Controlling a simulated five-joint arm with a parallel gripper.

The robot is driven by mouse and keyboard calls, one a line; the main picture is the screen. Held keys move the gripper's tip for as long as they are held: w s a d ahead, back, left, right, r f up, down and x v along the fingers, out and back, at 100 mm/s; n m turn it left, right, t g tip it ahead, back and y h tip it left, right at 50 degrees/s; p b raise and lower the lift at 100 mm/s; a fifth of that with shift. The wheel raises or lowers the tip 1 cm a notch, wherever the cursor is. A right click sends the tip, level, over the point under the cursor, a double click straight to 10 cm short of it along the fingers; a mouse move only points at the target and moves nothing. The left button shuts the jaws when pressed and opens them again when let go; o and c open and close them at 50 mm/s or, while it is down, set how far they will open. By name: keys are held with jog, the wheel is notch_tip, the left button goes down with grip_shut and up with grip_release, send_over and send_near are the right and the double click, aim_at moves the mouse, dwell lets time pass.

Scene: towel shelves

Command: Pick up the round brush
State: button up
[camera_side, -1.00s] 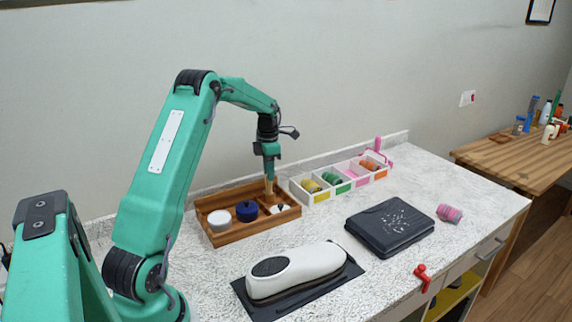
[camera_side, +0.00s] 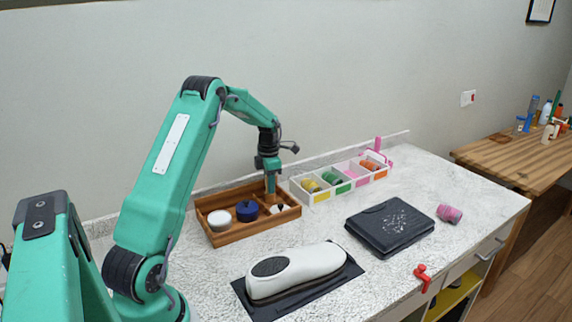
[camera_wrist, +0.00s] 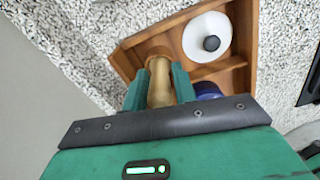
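The round brush (camera_wrist: 160,82) looks like a tan wooden upright piece at the back of the wooden tray (camera_side: 228,236). In the side view the brush (camera_side: 271,184) shows just under my gripper (camera_side: 269,173). In the wrist view my gripper (camera_wrist: 159,84) has one green finger on each side of the brush. The fingers lie very close along it, and I cannot tell whether they press on it.
A white round pot (camera_side: 219,219) and a blue pot (camera_side: 246,210) share the tray. White bins (camera_side: 318,196) with coloured rolls stand right of it. A white shoe-like device (camera_side: 296,272) and a dark case (camera_side: 390,226) lie in front. Counter between is clear.

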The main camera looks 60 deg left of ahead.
grip_shut()
jog(key=shift+r, duration=0.1)
jog(key=shift+r, duration=0.45)
notch_tip(320, 180, up, 3)
jog(key=shift+r, duration=0.15)
jog(key=w+d+r, duration=0.1)
jog(key=d+r, duration=0.5)
jog(key=d, duration=0.5)
jog(key=shift+w+d+r, duration=0.2)
jog(key=shift+d+r, duration=0.1)
jog(key=shift+r, duration=0.05)
